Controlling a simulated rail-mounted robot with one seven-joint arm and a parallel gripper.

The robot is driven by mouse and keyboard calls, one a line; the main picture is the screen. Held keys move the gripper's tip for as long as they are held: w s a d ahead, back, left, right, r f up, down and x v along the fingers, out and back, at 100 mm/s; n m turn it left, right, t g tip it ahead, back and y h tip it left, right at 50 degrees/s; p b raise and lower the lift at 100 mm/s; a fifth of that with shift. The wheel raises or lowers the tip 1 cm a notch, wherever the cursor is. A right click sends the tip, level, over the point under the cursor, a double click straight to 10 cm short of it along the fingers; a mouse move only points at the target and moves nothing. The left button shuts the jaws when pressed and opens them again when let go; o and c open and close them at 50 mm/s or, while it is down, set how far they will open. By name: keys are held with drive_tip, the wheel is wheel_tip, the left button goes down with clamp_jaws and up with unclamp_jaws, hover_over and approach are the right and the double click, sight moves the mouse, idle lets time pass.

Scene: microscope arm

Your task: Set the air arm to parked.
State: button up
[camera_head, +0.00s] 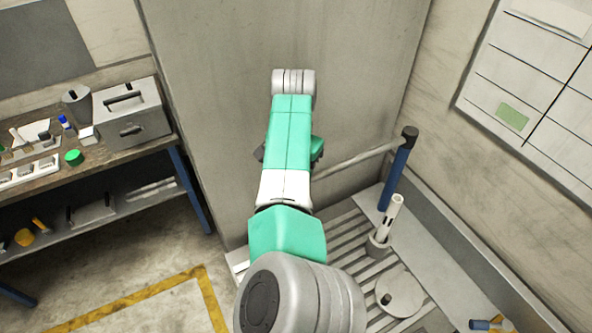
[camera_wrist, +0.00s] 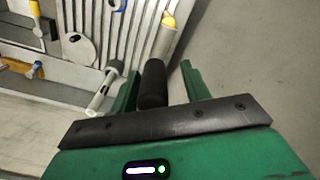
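The air arm shows in the head view as a grey bar (camera_head: 355,160) running left from the black cap (camera_head: 409,133) of an upright blue post (camera_head: 397,181). Its left end is hidden behind my green and white arm. In the wrist view, a black cylinder (camera_wrist: 153,88) lies between my gripper's green fingers (camera_wrist: 160,68). A grey tapered piece with a yellow tip (camera_wrist: 169,20) shows beyond it; both look like parts of the air arm. The fingers are apart, with a clear gap on the right of the black cylinder. Contact on the left cannot be told.
A white tube (camera_head: 391,217) leans in a grey holder on a slatted tray, beside a round plate (camera_head: 402,295). A blue and yellow tool (camera_head: 490,325) lies at lower right. A workbench with a grey box (camera_head: 131,112) stands left. A wall panel (camera_head: 530,70) hangs right.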

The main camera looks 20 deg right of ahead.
drive_tip(key=shift+r, duration=0.1)
wheel_tip(320, 180, up, 8)
drive_tip(key=shift+f+b, duration=0.15)
drive_tip(key=shift+b, duration=0.25)
